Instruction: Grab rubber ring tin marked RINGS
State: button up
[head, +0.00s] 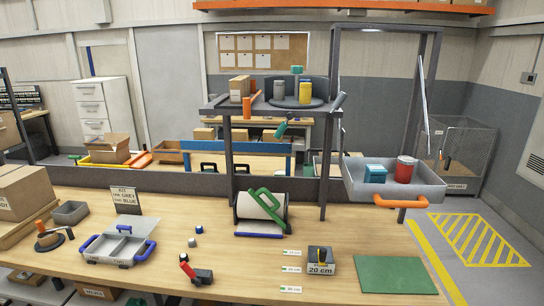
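No label reading RINGS can be made out, so I cannot tell which tin is the rubber ring tin. A red tin (405,169) with a pale lid stands in the grey tray (385,194) at the right, beside a teal box (375,173). A yellow tin (305,93) and a grey tin (279,91) stand on the dark round turntable (289,104) on the raised shelf. An orange cylinder (246,107) stands left of them. My gripper is not in view.
Shelf posts and a green-tipped hanging tool (281,130) stand in between.

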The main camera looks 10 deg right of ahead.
aim_at(375, 173)
jog(key=i+l, duration=0.1)
jog(key=l, duration=0.25)
jog(key=i+l, duration=0.15)
jog(key=l, duration=0.25)
jog(key=i+l, duration=0.1)
jog(key=l, duration=0.25)
jog(key=i+l, duration=0.15)
jog(key=l, duration=0.25)
jog(key=i+l, duration=0.1)
jog(key=l, duration=0.25)
jog(key=i+l, duration=0.5)
jog(key=i+j+u, duration=0.05)
jog(key=i, duration=0.1)
